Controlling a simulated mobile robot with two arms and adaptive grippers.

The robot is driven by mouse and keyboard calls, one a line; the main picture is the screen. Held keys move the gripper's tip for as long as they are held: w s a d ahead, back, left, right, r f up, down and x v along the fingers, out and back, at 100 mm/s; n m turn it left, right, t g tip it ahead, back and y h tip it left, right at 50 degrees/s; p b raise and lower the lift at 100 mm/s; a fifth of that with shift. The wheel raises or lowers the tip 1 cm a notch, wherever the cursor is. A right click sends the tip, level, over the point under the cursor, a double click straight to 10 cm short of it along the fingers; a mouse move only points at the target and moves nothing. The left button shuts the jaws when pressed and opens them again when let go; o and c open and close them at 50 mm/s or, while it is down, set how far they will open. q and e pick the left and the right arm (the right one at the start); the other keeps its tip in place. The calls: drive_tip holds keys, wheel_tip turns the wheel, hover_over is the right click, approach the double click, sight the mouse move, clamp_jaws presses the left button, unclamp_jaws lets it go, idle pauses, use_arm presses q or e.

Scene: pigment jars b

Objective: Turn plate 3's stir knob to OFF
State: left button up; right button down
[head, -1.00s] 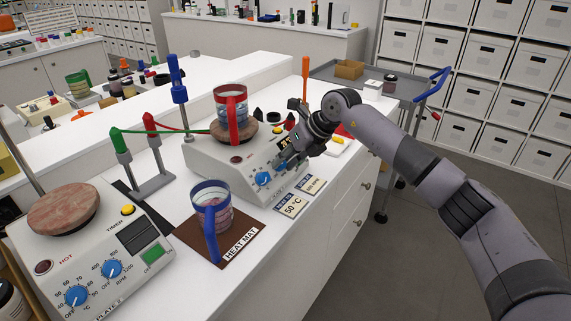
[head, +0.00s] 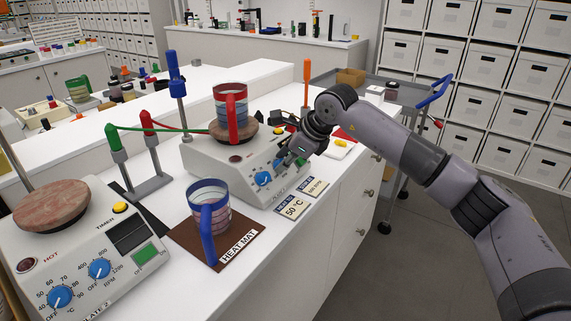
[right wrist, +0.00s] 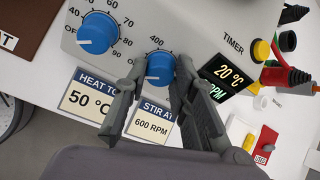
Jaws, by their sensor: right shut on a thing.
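Plate 3 (head: 215,167) is the white hotplate in the middle of the bench. My right gripper (head: 287,160) reaches its front panel from the right. In the right wrist view, the gripper's fingers (right wrist: 153,88) are shut on the blue stir knob (right wrist: 159,66), one on each side. The knob's white mark appears to point left; the "400" above it is visible, but most of the dial is covered. The blue heat knob (right wrist: 98,33) stands to its left, also in the head view (head: 263,178). The display (right wrist: 226,76) reads 20 °C; its RPM line is partly hidden. My left gripper is not in view.
Cards reading 50 °C (right wrist: 90,96) and 600 RPM (right wrist: 152,124) lie before the panel. A red-handled beaker (head: 231,103) stands on plate 3's top. A blue-handled beaker (head: 208,208) stands on the heat mat (head: 187,235). Plate 2 (head: 35,260) is at left.

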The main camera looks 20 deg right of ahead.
drive_tip(key=shift+n, duration=0.3)
idle(0.4)
drive_tip(key=c, duration=1.3)
unclamp_jaws()
drive_tip(key=v, duration=1.2)
drive_tip(key=shift+f, duration=0.1)
